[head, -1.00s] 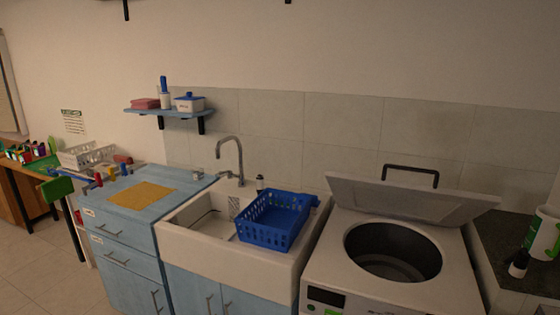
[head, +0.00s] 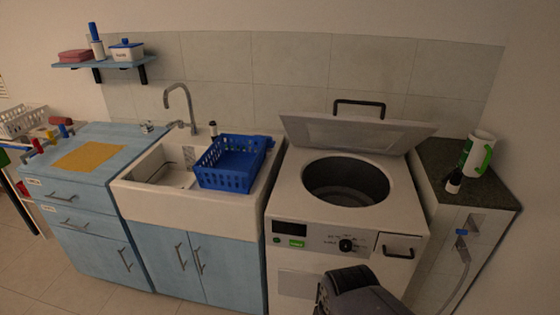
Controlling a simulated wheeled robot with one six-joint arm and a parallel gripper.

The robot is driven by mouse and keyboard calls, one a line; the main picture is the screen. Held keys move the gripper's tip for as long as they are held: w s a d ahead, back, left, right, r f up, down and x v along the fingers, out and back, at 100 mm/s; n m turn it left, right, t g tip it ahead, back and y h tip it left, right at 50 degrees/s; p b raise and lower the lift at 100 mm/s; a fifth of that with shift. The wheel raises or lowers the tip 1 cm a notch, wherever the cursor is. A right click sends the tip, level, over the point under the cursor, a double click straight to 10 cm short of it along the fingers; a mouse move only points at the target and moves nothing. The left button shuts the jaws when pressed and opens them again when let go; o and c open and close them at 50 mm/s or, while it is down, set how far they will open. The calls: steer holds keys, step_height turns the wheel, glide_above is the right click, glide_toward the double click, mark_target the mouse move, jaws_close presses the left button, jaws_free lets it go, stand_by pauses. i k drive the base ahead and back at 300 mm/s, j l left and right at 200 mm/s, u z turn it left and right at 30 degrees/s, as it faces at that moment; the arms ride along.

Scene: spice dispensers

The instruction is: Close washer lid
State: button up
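The washer (head: 340,225) is a white top-loading machine right of the sink. Its lid (head: 365,131) stands open, tilted up at the back, with a dark handle (head: 358,104) on its upper edge. The round drum opening (head: 345,182) is uncovered and looks empty. A dark part of my arm shows at the bottom of the head view, in front of the washer's front panel. My gripper's fingers are not visible.
A blue basket (head: 232,164) sits over the right side of the white sink (head: 150,197). Floor shows at the lower left.

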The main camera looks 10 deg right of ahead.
mark_target(412, 134)
steer(key=z, duration=0.7)
